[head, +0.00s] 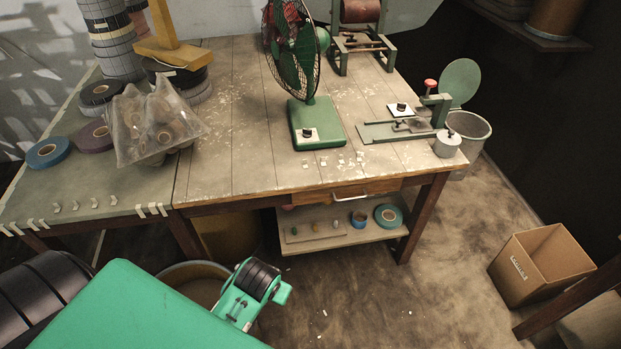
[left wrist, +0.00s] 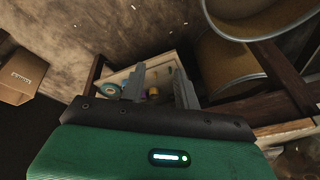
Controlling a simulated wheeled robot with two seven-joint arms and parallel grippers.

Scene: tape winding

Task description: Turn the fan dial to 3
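The green fan (head: 292,50) stands upright on the wooden table in the head view, with a dark wire cage and a green base (head: 331,124). A small black dial (head: 307,133) sits on a pale plate at the base's front left; its markings are too small to read. My left gripper (left wrist: 159,77) shows in the left wrist view with its two grey fingers apart and nothing between them. It points toward the low shelf under the table, well away from the dial. The fan is not seen in that view. My right gripper is in neither view.
A wooden table (head: 232,130) carries tape rolls (head: 48,152) and a plastic-wrapped bundle (head: 160,128) at left. A second dial (head: 401,107) sits right of the fan beside a metal jig. A shelf (head: 345,238) hangs below; a cardboard box (head: 541,264) stands on the floor.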

